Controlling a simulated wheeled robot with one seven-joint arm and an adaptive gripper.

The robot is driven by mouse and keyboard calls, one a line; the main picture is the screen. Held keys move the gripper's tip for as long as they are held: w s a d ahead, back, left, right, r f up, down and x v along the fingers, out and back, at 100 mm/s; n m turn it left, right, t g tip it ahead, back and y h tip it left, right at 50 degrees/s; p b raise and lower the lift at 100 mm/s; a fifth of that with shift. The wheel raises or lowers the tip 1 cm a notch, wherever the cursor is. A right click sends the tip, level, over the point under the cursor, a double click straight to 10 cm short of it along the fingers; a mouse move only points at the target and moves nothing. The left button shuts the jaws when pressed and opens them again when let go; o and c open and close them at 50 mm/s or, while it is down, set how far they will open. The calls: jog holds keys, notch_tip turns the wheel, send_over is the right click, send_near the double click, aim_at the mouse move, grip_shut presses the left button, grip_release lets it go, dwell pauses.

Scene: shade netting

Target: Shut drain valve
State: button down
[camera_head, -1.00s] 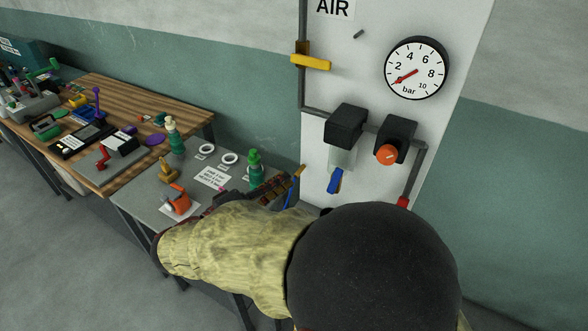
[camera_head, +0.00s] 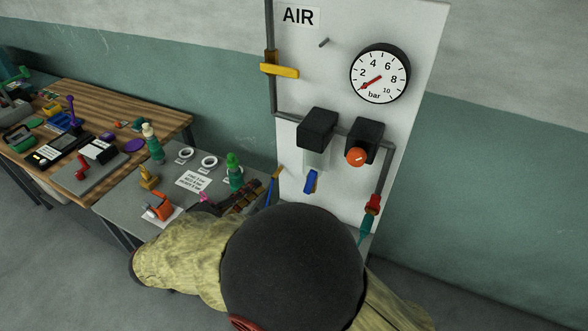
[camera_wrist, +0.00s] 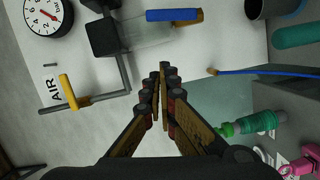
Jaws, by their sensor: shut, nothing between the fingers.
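A small blue lever (camera_head: 311,182), apparently the drain valve, hangs below the clear bowl (camera_head: 316,160) of a black filter unit (camera_head: 317,128) on the white AIR panel. It points down and slightly tilted in the head view. In the wrist view the blue lever (camera_wrist: 173,15) lies near the top, beside a brass piece. My gripper (camera_wrist: 160,70) is shut and empty, its fingertips below the bowl and lever in that picture and apart from them. In the head view my gripper (camera_head: 245,196) is left of the lever, partly hidden by my arm.
The panel also holds a gauge (camera_head: 380,73), a yellow lever (camera_head: 279,70), an orange knob (camera_head: 357,157) and a red fitting (camera_head: 373,204). A thin blue hose (camera_wrist: 265,72) lies near my fingers. Green bottles (camera_head: 234,172) stand on the grey table (camera_head: 124,206).

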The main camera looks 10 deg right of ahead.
dwell(0.3)
jog(key=w+d+f+b, duration=0.1)
jog(key=w+d+b, duration=0.2)
jog(key=d, duration=0.7)
jog(key=shift+w+d+f, duration=0.15)
jog(key=shift+w+d, duration=0.2)
jog(key=shift+w, duration=0.45)
